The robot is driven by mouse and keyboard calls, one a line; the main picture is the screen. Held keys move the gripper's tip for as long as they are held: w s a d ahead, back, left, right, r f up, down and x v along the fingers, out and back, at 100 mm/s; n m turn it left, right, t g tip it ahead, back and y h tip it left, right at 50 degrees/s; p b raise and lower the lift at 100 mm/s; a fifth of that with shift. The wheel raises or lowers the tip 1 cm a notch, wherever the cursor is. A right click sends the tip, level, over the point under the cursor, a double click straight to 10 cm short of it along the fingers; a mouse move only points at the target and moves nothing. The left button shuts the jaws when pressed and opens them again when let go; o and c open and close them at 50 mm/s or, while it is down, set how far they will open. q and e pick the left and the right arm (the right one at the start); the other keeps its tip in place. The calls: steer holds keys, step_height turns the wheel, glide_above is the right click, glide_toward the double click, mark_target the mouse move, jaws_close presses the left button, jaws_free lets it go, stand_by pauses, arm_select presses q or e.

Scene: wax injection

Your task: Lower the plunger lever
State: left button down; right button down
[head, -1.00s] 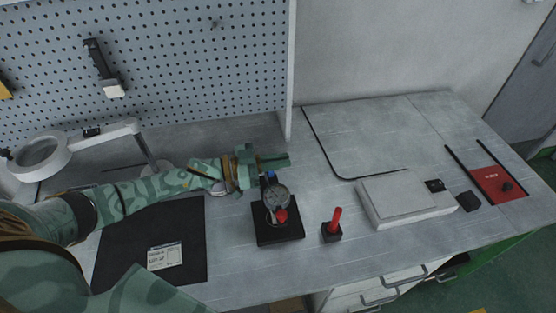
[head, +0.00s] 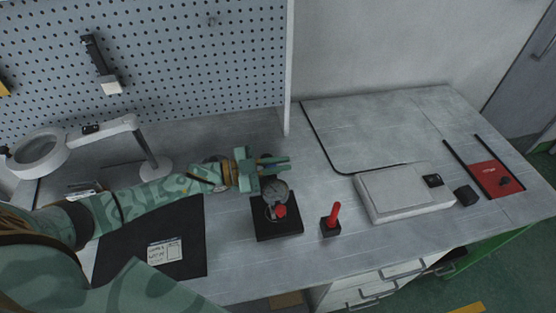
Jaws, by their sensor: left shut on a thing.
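The wax injector stands on a black base (head: 290,229), with a round grey gauge-like top (head: 275,191) and a red knob (head: 280,211) on its front. My left gripper (head: 274,163) is just behind and above the round top, reaching in from the left. Its two fingers point right and are shut on the plunger lever, which is mostly hidden by the fingers. My right gripper is not in the head view.
A red handle on a small black block (head: 330,228) stands right of the injector. A white flat device (head: 403,193) lies farther right. A black mat (head: 190,255) with a label is at left, by a white magnifier lamp (head: 115,127). The back right of the table is clear.

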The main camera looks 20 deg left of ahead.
arm_select(q)
steer(key=shift+s+d+f+m, duration=0.15)
steer(key=shift+s+m, duration=0.05)
steer(key=shift+m, duration=0.2)
steer(key=c, duration=1.5)
jaws_free()
steer(key=v, duration=1.6)
steer(key=shift+s, duration=0.15)
